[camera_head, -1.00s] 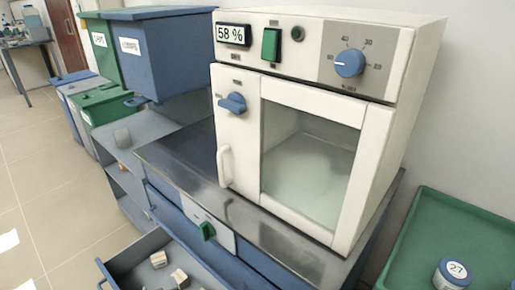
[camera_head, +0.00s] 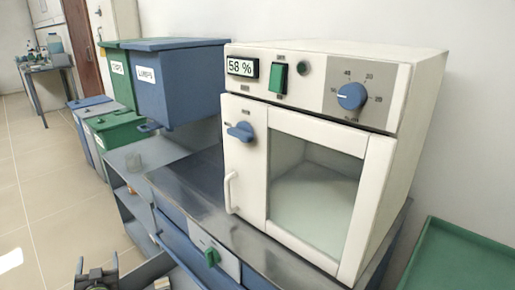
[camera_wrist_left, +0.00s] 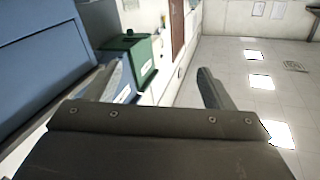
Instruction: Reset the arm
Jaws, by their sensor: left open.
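My left gripper (camera_head: 97,265) shows at the bottom left edge of the head view, in front of the open drawer. Its two fingers stand apart in the left wrist view (camera_wrist_left: 155,80), with nothing between them. The left wrist view looks past the fingers toward the bins and the floor. My right gripper is in neither view. The white furnace (camera_head: 312,150) stands on the bench with its glass door shut. Its display reads 58 %.
A blue drawer (camera_head: 185,282) is open at the bottom, mostly cut off. Blue (camera_head: 180,85) and green (camera_head: 117,75) bins stand left of the furnace. A green tray (camera_head: 460,258) lies at right. Floor at far left is clear.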

